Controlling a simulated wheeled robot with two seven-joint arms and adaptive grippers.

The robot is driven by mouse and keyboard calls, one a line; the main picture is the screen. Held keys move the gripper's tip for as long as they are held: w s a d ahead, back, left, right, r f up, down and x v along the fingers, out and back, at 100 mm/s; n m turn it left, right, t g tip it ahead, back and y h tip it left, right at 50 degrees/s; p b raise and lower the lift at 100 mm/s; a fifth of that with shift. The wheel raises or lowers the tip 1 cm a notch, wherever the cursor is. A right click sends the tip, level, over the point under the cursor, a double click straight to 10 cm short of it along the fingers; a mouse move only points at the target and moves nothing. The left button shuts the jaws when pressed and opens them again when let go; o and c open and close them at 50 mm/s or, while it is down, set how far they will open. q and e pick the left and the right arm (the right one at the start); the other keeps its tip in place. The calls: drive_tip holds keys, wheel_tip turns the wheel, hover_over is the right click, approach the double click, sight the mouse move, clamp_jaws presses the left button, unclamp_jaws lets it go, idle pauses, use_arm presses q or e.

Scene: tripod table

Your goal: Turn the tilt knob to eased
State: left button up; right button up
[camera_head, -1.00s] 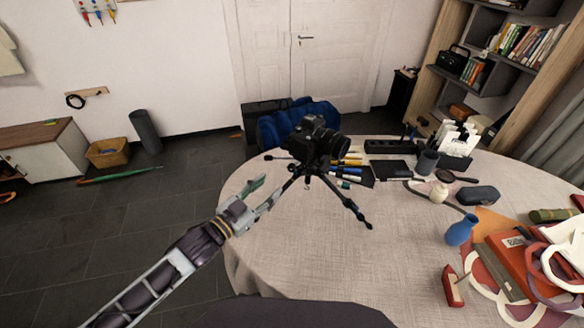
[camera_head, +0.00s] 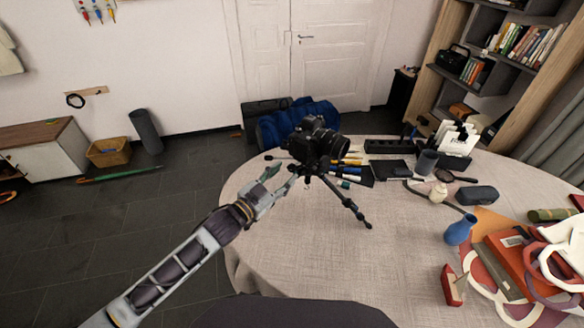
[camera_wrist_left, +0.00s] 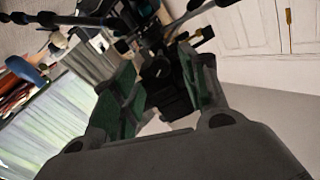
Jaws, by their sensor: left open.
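A black camera (camera_head: 318,140) sits on a black tripod (camera_head: 346,203) near the table's far left edge. A thin handle (camera_head: 274,157) sticks out to the left of the tripod head. My left gripper (camera_head: 279,179) is open, just left of and below the tripod head. In the left wrist view, the green-padded fingers of my left gripper (camera_wrist_left: 160,68) stand apart on either side of dark tripod-head parts. A dark rounded part (camera_wrist_left: 155,69) there looks like the tilt knob. I cannot tell its setting or whether the fingers touch it. My right gripper is not in view.
The round cloth-covered table (camera_head: 310,250) is bare in front of the tripod. A blue vase (camera_head: 460,230), a glasses case (camera_head: 477,196) and a red object (camera_head: 452,286) are to the right. A blue chair (camera_head: 300,118) stands behind.

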sight(290, 170)
use_arm(q)
drive_tip(key=shift+x, duration=2.4)
drive_tip(key=shift+c, duration=0.4)
drive_tip(key=shift+p, duration=0.3)
clamp_jaws()
